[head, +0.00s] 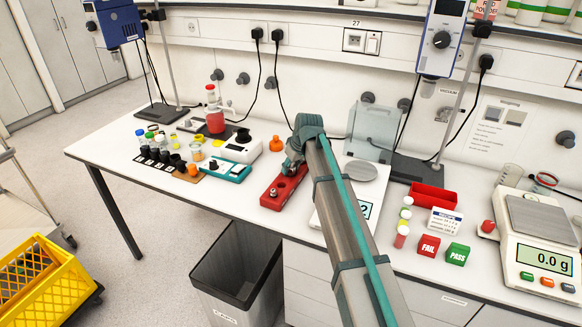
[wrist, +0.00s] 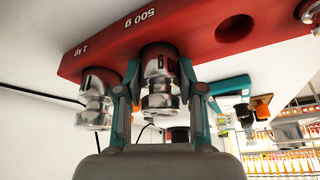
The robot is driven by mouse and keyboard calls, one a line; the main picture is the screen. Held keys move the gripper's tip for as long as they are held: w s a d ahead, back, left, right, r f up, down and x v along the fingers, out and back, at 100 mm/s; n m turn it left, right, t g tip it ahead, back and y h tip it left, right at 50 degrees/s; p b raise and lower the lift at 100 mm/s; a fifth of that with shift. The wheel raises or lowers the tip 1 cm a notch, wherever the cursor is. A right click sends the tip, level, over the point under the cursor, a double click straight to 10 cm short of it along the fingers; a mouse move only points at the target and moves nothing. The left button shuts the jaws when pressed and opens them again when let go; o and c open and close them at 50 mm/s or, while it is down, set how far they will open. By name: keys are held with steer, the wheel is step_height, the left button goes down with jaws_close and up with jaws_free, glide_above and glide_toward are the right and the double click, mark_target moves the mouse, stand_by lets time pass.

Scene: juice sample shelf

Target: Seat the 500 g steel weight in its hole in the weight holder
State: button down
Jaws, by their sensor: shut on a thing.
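The red weight holder (head: 272,203) lies on the bench in the head view, left of my arm. It fills the top of the wrist view (wrist: 110,52), with "500 g" and "1 kg" printed on it. My gripper (wrist: 158,82) is shut on the shiny 500 g steel weight (wrist: 160,98), one finger on each side. The weight's base meets the holder by the "500 g" label; I cannot tell how deep it sits. In the head view my gripper (head: 293,163) is over the holder and largely hides the weight.
The 1 kg weight (wrist: 96,100) stands in the holder close beside my gripper's finger. An empty round hole (wrist: 235,28) is on the other side. A teal-and-white device (head: 225,170) stands left of the holder, and a scale (head: 365,171) stands right of it.

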steer(key=shift+s+f, duration=0.2)
steer(key=shift+f, duration=0.25)
stand_by(0.6)
steer(key=c, duration=0.6)
jaws_free()
steer(key=shift+w, duration=0.1)
